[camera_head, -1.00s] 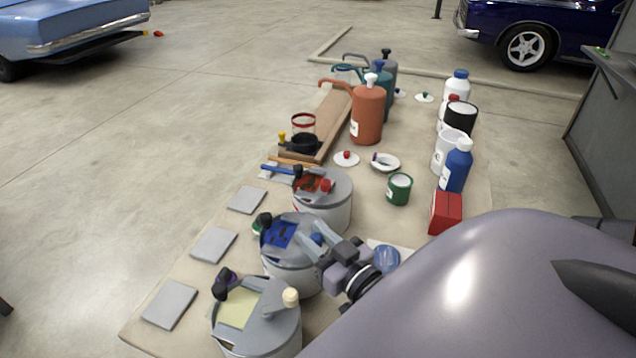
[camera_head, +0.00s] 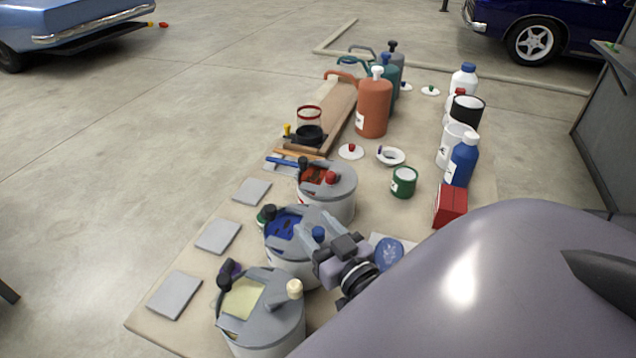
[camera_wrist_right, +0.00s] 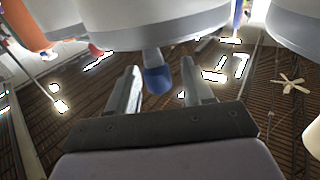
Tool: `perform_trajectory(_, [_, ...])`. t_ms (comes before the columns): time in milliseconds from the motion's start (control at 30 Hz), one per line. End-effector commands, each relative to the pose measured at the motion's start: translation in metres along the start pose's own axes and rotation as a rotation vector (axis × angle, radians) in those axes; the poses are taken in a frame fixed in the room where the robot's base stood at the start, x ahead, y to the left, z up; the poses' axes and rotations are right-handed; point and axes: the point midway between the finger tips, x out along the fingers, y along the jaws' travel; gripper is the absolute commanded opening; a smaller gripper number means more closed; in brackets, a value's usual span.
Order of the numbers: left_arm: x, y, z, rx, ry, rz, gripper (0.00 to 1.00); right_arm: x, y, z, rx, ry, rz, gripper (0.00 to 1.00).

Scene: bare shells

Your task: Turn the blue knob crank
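The blue knob (camera_head: 318,233) sits on the crank of the middle grey-lidded pot (camera_head: 290,268), whose lid opening shows blue. My right gripper (camera_head: 313,238) is at the right side of this pot's lid, close to the knob. In the right wrist view the blue knob (camera_wrist_right: 157,80) hangs from a pale stem between the two fingers of my right gripper (camera_wrist_right: 158,85). The fingers are apart, with visible gaps on both sides of the knob. Whether the knob lies fully between the fingertips or just beyond is unclear. My left gripper is not in view.
A red-knobbed pot (camera_head: 327,200) and a cream-knobbed pot (camera_head: 262,325) stand close on either side. Flat grey plates (camera_head: 174,295) lie to the left. A green can (camera_head: 403,182), red box (camera_head: 450,205), pump bottles and other bottles stand farther back. Open floor lies left.

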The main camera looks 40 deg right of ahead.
Motion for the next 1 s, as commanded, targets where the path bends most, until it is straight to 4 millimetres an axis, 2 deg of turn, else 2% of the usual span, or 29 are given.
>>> perform_trajectory(333, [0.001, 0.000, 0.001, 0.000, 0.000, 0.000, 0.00, -0.005, 0.000, 0.002, 0.000, -0.004, 0.000, 0.50])
perform_trajectory(800, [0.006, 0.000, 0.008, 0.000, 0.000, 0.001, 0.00, -0.060, 0.000, 0.002, 0.000, -0.004, 0.000, 0.50])
perform_trajectory(1000, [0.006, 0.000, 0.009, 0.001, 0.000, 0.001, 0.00, -0.070, 0.000, 0.000, 0.000, -0.001, 0.000, 0.50])
